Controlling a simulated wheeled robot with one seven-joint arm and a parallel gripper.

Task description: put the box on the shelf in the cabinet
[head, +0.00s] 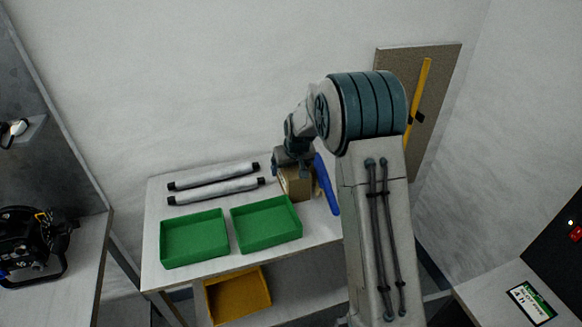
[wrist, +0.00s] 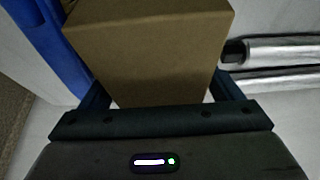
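The brown cardboard box (head: 297,184) is at the back right of the light table, beside a blue upright piece. My gripper (head: 293,158) is right over it, and my arm hides part of that area. In the wrist view the box (wrist: 150,50) fills the upper middle, between the two dark fingers of my gripper (wrist: 162,92). The fingers flank its sides; I cannot tell whether they press on it. I cannot tell whether the box rests on the table or is just off it. No cabinet shelf is clearly recognisable.
Two green trays (head: 163,250) (head: 236,238) and two silver rolls (head: 215,175) (head: 216,191) lie on the table left of the box. A yellow bin (head: 238,294) sits below. The blue piece (head: 327,185) stands close on the box's right. A black machine (head: 30,240) is at far left.

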